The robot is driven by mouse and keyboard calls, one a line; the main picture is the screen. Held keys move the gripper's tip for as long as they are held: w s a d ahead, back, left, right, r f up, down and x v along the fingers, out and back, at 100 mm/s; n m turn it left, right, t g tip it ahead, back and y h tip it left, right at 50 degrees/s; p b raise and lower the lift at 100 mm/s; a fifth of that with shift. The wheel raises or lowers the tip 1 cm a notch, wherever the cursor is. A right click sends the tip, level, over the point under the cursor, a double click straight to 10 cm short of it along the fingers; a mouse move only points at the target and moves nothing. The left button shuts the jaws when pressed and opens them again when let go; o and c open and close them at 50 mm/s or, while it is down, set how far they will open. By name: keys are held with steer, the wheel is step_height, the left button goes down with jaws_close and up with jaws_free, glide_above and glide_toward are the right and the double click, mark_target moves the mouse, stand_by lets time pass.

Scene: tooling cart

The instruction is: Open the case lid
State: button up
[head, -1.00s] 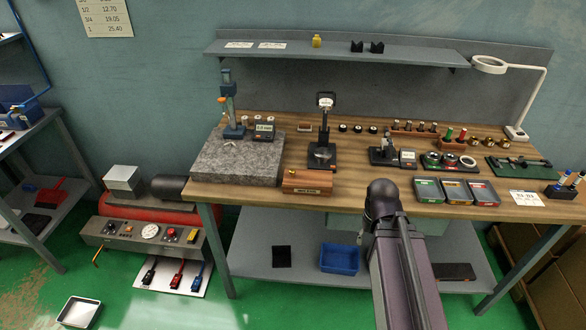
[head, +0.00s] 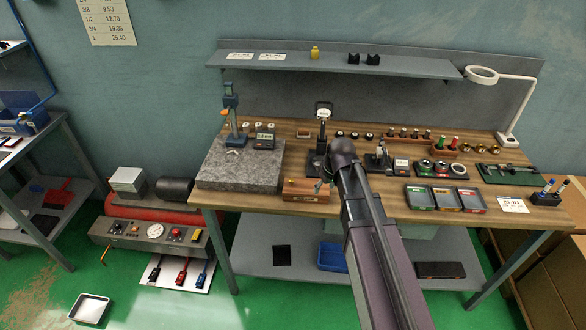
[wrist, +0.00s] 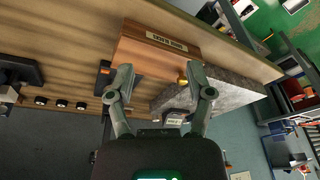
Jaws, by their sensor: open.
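The wooden case (head: 306,195) sits at the front edge of the bench, just right of the granite plate, and its lid looks shut. My gripper (wrist: 161,76) is open, with one finger on each side of the case's picture and nothing held. Whether a fingertip touches the case I cannot tell. In the head view my arm hides most of the gripper, which is at the case's right end.
The granite plate (head: 240,168) with a height gauge (head: 232,115) stands left of the case. A dial gauge stand (head: 322,120) is close behind my arm. Several small trays (head: 445,198) lie to the right. The shelf (head: 400,66) runs above the bench's back.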

mark_target(292, 180)
steer(key=w+a+r+n+t+y+p, duration=0.1)
steer(key=w+a+r+n+p, duration=0.1)
steer(key=w+a+r, duration=0.3)
steer(key=shift+w+a+r+n+p, duration=0.4)
steer(key=shift+w+a+p, duration=0.4)
steer(key=shift+a, duration=0.4)
steer(key=shift+f, duration=0.2)
steer(key=b+x, duration=1.3)
steer(key=shift+w+a+f, duration=0.1)
steer(key=shift+w+f, duration=0.05)
steer(key=shift+w, duration=0.05)
jaws_close()
steer(key=shift+a, duration=0.15)
steer(key=shift+s, duration=0.1)
